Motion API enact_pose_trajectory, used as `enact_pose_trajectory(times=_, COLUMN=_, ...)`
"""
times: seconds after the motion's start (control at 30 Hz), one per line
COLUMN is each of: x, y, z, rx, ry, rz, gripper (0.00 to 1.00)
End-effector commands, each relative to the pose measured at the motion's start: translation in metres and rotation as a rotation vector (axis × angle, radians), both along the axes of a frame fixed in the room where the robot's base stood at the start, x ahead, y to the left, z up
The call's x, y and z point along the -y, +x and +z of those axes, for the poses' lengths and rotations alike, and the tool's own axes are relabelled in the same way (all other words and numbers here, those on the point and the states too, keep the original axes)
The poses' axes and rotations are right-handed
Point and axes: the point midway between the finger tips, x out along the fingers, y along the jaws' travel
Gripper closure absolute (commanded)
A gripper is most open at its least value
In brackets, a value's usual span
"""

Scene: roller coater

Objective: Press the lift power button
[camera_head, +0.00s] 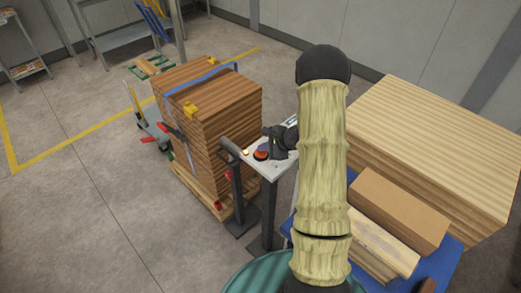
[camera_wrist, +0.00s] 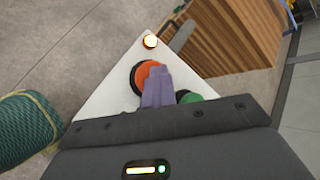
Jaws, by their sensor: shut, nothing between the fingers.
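A pale control panel (camera_head: 270,168) stands on a dark post in the middle of the head view. It carries an orange-red round button (camera_wrist: 140,76), a green button (camera_wrist: 184,96) and a small lit yellow lamp (camera_wrist: 151,41). No label is readable, so I cannot tell which is the lift power button. My gripper (camera_wrist: 156,78) is shut and empty. Its purple fingers overlap the orange-red button in the wrist view and partly hide the green one. In the head view the fingers are close by the red button (camera_head: 261,156); contact cannot be told.
A tall strapped stack of wooden boards (camera_head: 232,110) stands just behind the panel. A large board stack (camera_head: 440,130) and blocks on a blue surface (camera_head: 440,262) are at right. A teal rounded thing (camera_wrist: 25,130) is at the wrist view's left. Open floor lies left.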

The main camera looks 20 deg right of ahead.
Motion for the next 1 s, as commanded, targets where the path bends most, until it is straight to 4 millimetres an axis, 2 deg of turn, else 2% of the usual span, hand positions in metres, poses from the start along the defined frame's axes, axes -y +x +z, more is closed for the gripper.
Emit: enact_pose_trajectory(times=1.0, x=0.0, y=-0.003, z=-0.015, rx=-0.013, ry=-0.001, rz=0.0, gripper=1.0)
